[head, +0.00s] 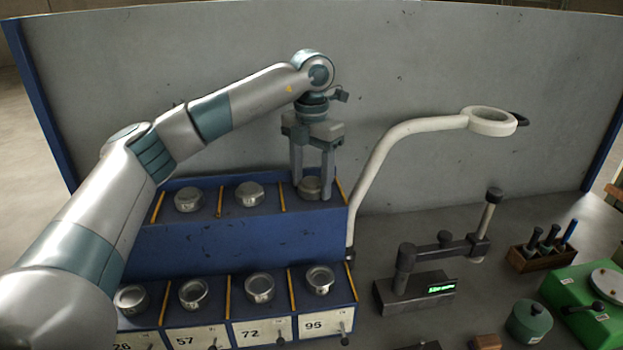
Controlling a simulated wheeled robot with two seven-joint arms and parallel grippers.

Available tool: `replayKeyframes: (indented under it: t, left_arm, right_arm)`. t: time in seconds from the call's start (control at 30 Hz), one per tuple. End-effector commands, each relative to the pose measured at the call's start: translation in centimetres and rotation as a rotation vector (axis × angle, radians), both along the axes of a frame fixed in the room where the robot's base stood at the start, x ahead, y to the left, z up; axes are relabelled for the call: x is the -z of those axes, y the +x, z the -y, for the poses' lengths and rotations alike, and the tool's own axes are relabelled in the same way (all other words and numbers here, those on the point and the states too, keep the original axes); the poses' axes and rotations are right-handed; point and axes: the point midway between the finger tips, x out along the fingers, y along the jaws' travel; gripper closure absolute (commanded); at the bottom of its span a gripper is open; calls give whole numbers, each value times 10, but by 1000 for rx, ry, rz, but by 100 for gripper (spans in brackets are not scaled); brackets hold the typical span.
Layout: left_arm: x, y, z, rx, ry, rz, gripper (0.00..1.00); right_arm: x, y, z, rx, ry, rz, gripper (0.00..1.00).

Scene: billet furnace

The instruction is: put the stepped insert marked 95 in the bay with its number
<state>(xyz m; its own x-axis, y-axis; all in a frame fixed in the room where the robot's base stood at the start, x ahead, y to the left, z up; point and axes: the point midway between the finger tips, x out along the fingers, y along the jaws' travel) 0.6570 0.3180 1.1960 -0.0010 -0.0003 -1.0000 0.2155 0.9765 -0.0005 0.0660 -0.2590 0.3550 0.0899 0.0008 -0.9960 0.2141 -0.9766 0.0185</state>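A blue two-level rack (230,240) stands in front of the grey wall. Its lower row has white labels reading 26, 57, 72 and 95, with a round metal piece in each bay, one of them above the 95 label (315,324). My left gripper (312,188) points straight down at the right end of the upper row. Its two fingers stand on either side of a round metal insert (311,184) there; I cannot tell whether they press on it. No number is readable on this insert. My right gripper is out of view.
Two more metal inserts (189,199) (249,194) sit in the upper row, between yellow dividers. A white ring lamp (490,121) on a curved arm rises right of the rack. A gauge with a green display (418,291), a tool block (541,256) and a green machine (585,305) stand farther right.

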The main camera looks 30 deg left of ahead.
Motion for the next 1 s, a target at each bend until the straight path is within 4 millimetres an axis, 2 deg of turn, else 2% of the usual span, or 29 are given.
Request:
replayKeyframes:
  t: [0.37, 0.57, 0.77, 1.0]
  left_arm:
    - [-1, 0, 0, 0, 0, 0, 34]
    - [-9, 1, 0, 0, -1, 3, 34]
    - [-35, 1, 1, 1, -1, 4, 34]
    - [-77, 1, 0, 0, 1, 3, 34]
  right_arm:
    - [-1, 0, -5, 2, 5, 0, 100]
    - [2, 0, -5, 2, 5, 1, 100]
    - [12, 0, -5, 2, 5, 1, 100]
    - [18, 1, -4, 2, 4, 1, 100]
